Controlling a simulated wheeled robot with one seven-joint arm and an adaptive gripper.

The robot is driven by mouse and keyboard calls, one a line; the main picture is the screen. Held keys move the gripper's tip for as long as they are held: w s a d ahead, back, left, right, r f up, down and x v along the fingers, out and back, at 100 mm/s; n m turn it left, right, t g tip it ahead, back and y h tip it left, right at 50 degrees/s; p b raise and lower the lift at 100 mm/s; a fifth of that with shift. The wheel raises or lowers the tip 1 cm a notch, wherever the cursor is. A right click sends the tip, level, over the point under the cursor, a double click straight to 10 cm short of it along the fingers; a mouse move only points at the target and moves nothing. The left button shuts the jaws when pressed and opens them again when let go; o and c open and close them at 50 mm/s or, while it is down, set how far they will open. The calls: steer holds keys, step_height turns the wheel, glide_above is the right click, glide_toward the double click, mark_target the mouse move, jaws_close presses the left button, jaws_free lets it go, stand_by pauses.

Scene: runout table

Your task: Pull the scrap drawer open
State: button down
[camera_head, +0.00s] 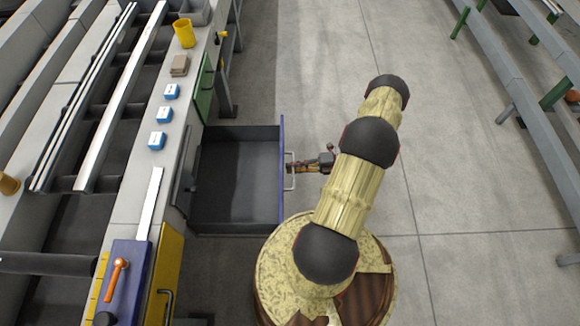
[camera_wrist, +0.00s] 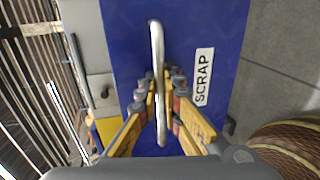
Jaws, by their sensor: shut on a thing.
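The scrap drawer (camera_head: 238,188) stands well out from the side of the runout table, and its dark inside looks empty. Its blue front (camera_wrist: 132,52) faces my gripper and carries a white label reading SCRAP (camera_wrist: 203,77). A pale bar handle (camera_wrist: 157,50) is fixed to that front; it also shows in the head view (camera_head: 291,182). My gripper (camera_wrist: 163,95) is shut on the handle, with its fingers on either side of the bar. In the head view my gripper (camera_head: 294,166) reaches the handle from the right.
The runout table (camera_head: 130,180) runs along the left, bearing several blue blocks (camera_head: 164,114), a yellow cup (camera_head: 184,33) and brown pads (camera_head: 179,66). A yellow door (camera_head: 166,275) is below the drawer in the picture, a green one (camera_head: 204,88) above.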

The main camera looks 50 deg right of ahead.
steer(key=c, duration=2.1)
jaws_free()
steer(key=shift+o, duration=0.6)
steer(key=v, duration=1.2)
steer(key=shift+f, duration=0.15)
